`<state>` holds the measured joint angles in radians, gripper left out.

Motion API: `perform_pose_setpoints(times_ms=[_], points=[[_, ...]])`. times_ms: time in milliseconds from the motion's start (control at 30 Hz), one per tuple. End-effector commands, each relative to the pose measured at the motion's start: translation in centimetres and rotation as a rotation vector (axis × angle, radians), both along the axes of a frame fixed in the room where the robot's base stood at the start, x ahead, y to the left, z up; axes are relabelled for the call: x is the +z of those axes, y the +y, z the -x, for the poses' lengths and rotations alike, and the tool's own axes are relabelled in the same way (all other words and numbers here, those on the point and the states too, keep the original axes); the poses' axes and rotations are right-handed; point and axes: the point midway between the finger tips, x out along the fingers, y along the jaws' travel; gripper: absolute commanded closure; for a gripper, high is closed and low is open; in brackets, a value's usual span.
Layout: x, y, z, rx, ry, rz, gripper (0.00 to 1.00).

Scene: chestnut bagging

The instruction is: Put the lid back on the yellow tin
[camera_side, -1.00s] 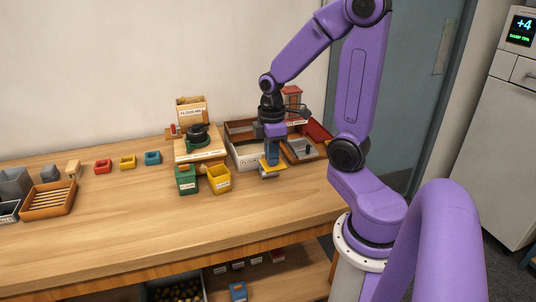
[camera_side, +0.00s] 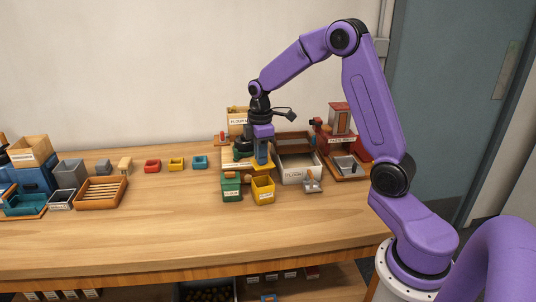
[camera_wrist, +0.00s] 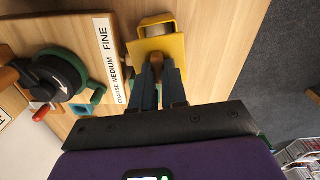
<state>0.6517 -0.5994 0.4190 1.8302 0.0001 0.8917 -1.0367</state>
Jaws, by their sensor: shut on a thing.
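In the wrist view my fingers (camera_wrist: 158,75) close on a brown knob at the lid (camera_wrist: 172,47). A yellow edge shows beyond the lid there; I cannot tell whether it is the tin.
A green tin (camera_side: 231,190) stands close to the left of the yellow tin. A grinder on a board with a FINE, MEDIUM, COARSE strip (camera_wrist: 112,60) is behind. A white-fronted tray (camera_side: 300,175) and a small scoop (camera_side: 312,185) lie to the right. The front table is clear.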

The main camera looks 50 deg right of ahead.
Motion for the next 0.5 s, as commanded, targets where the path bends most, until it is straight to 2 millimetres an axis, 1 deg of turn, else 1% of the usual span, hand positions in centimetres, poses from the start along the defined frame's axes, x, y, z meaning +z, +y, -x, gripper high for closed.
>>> perform_pose_setpoints(times_ms=[500], points=[[-4.1,0.0,0.1,-0.001,0.002,0.0,1.0]])
